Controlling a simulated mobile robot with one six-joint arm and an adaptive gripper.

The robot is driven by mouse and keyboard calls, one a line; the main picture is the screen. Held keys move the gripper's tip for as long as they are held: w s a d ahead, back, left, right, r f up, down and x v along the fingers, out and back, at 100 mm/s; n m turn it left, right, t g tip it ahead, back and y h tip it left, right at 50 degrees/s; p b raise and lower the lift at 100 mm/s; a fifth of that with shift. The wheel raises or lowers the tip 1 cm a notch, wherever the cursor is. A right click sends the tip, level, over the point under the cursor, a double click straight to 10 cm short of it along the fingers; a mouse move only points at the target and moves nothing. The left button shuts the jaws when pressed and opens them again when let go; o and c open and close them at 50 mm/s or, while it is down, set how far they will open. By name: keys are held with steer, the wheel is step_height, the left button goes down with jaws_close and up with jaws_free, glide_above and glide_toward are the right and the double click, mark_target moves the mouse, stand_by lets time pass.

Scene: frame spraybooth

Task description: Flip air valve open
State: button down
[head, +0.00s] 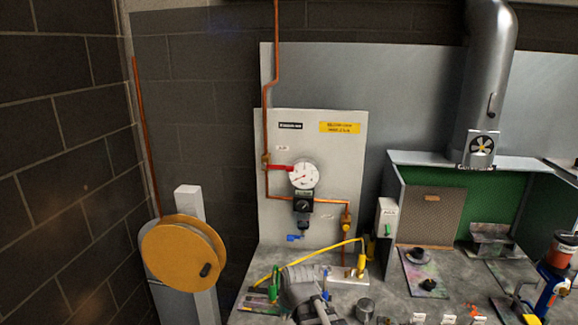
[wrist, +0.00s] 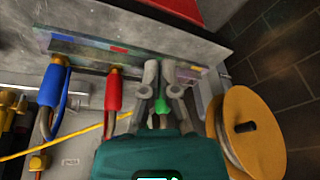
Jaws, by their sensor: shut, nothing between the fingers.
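The air valve appears to be the brass valve (head: 266,158) on the vertical copper pipe at the left of the white wall panel. Its red lever (head: 280,168) lies roughly level, across the pipe, pointing right toward the pressure gauge (head: 304,175). I do not make out the valve in the wrist view. My gripper shows in the wrist view (wrist: 159,72) with its two grey fingers close together, shut and empty. A green handle (wrist: 162,106) shows behind the fingers. In the head view my grey arm is low at the bench front, well below the lever and apart from it.
A black regulator (head: 303,203) and small blue lever (head: 295,237) sit below the gauge. A yellow hose (head: 320,252) crosses the bench. Blue (wrist: 52,82) and red (wrist: 114,90) handles show in the wrist view. An orange reel (head: 184,258) stands left. The spray booth (head: 432,215) is right.

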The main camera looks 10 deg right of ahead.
steer(key=w+a+r+n+t+y+p, duration=0.1)
steer(key=w+a+r+t+y+p, duration=0.2)
steer(key=w+r+t, duration=1.05)
steer(key=w+d+r+m+t+h+p, duration=0.2)
steer(key=w+r+h, duration=0.4)
steer(key=r, duration=0.3)
steer(key=w+d+r+m+t+h+p, duration=0.1)
steer(key=w+d+r+m+h, duration=0.3)
steer(key=r, duration=0.5)
steer(key=shift+w+d+r+m+t+h+p, duration=0.35)
steer(key=shift+w+d+h+p, duration=0.55)
steer(key=shift+w+d+h, duration=0.4)
steer(key=shift+d, duration=0.1)
step_height(320, 180, up, 2)
steer(key=r+p, duration=0.1)
steer(key=p, duration=0.2)
glide_above(278, 167)
steer(key=s+d, duration=0.3)
steer(key=s, duration=0.2)
steer(key=shift+w+d+f+b, duration=0.1)
steer(key=shift+w+f+b, duration=0.1)
steer(key=shift+f+b, duration=1.7)
